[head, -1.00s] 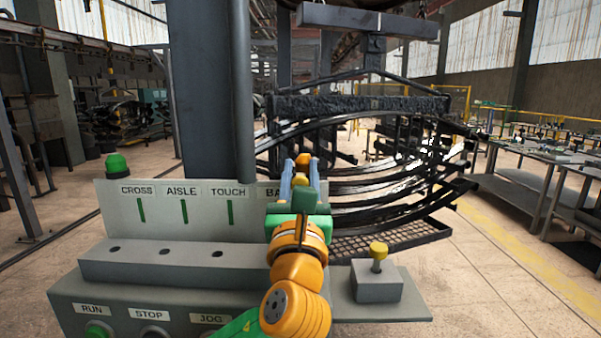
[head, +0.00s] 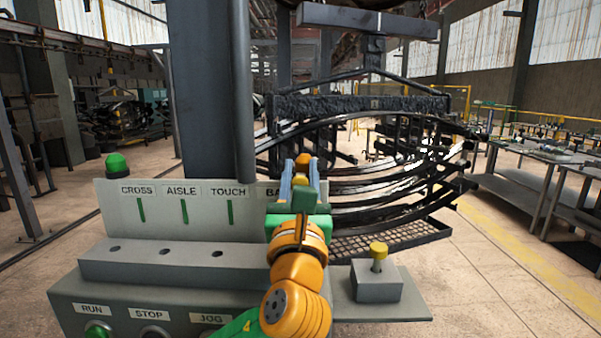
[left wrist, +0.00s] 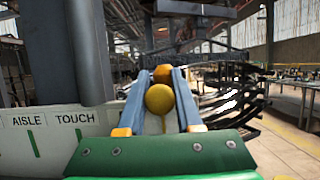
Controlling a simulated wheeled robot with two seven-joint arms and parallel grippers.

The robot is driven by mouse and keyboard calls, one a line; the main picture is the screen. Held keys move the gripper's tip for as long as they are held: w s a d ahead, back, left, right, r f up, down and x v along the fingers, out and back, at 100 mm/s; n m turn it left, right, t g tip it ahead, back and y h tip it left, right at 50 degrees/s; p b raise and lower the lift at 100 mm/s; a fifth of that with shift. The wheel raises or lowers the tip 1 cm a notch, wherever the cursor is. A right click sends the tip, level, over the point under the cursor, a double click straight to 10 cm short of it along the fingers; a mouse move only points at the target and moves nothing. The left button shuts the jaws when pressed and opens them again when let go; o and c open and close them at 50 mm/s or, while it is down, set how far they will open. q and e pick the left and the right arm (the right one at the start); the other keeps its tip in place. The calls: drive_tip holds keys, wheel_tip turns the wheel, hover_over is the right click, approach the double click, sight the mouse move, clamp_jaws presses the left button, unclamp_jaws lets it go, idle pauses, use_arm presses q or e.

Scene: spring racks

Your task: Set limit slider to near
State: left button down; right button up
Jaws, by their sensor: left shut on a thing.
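A yellow ball knob (left wrist: 159,99) on a thin stem sits between the blue fingers of my left gripper (head: 302,170) in the left wrist view. The fingers are shut on it. In the head view only a bit of this yellow knob (head: 301,181) shows between the fingers. An orange piece (left wrist: 161,74) shows at the fingertips; I cannot tell whether it belongs to the gripper. The slider's track and any near mark are hidden behind my arm and gripper. My right gripper is not in view.
A labelled panel (head: 160,222) with CROSS, AISLE and TOUCH stands left of my gripper; a fourth label is partly covered. A grey block (head: 374,283) with another yellow knob (head: 378,250) stands at right. Spring racks (head: 400,190) hang behind.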

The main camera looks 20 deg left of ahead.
use_arm(q)
drive_tip(key=shift+s+a+r+p, duration=0.1)
drive_tip(key=shift+s+a+p, duration=0.1)
drive_tip(key=shift+a, duration=0.5)
drive_tip(key=shift+s+a+p, duration=0.1)
drive_tip(key=shift+s+a, duration=0.1)
drive_tip(key=shift+a, duration=0.45)
drive_tip(key=c, duration=1)
unclamp_jaws()
drive_tip(key=o, duration=0.4)
drive_tip(key=shift+s+a, duration=0.1)
drive_tip(key=shift+a, duration=0.1)
drive_tip(key=b+v, duration=0.3)
drive_tip(key=v, duration=0.4)
